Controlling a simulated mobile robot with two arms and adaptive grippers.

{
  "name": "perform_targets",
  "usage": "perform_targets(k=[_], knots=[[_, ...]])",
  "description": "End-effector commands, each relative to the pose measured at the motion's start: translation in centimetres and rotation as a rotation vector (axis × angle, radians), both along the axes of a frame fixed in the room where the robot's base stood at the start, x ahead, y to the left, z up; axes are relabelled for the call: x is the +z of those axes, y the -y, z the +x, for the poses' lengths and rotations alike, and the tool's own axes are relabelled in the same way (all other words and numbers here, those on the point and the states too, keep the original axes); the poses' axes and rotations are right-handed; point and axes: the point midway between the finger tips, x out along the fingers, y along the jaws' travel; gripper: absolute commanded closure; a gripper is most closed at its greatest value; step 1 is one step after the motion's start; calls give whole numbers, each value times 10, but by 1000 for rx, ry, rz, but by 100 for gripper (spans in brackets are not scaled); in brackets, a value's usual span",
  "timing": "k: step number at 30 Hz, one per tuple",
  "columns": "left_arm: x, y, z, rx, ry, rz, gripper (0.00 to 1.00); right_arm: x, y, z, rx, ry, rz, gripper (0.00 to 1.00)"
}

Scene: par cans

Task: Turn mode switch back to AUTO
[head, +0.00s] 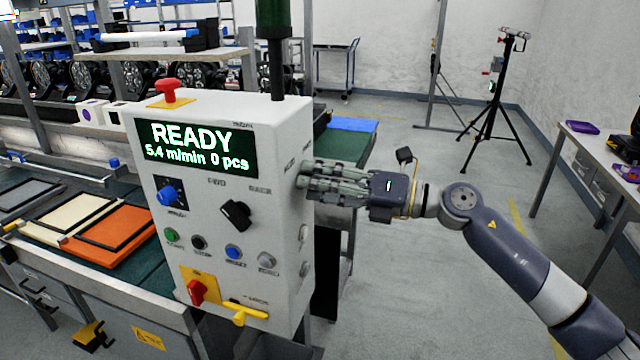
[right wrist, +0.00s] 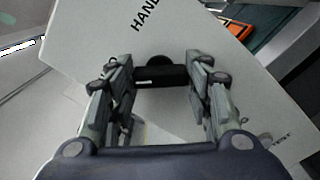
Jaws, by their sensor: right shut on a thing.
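The grey control box (head: 230,210) stands at centre left in the head view, its display reading READY, 5.4 m/min, 0 pcs. My right gripper (head: 304,178) reaches in from the right to the box's right side face. In the right wrist view, the mode switch, a black knob (right wrist: 161,74), sits between the fingers of my right gripper (right wrist: 162,84), which is shut on it. The word HAND is printed on the face beyond it, and small lettering shows at lower right. In the head view my fingers hide the knob. My left gripper is not in view.
The box front carries a black rotary knob (head: 236,213), a blue knob (head: 168,194), several push buttons and a yellow lever (head: 245,313). A red button (head: 168,90) tops the box. An orange tray (head: 115,228) lies at left. Open floor lies right of the box.

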Motion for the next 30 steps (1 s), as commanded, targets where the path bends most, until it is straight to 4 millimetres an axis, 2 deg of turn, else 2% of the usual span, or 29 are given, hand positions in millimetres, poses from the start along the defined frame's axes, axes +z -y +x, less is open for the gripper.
perform_targets(k=[3, 4, 6, 16, 20, 23, 30], knots=[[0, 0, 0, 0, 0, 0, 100, -1, 0, 0, 0, 3, -3, 77], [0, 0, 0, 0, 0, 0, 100, -1, 0, 0, 0, 3, -3, 49], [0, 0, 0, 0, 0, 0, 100, -1, 0, 0, 0, 2, -2, 33], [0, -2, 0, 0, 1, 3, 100, 0, 0, 0, -1, 1, -1, 33], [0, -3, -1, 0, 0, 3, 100, -1, 8, -2, -1, 0, -1, 33], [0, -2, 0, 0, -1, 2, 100, -2, 23, -6, -3, -2, -2, 33], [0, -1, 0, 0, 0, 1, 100, -2, 72, -22, -3, -2, -3, 33]])
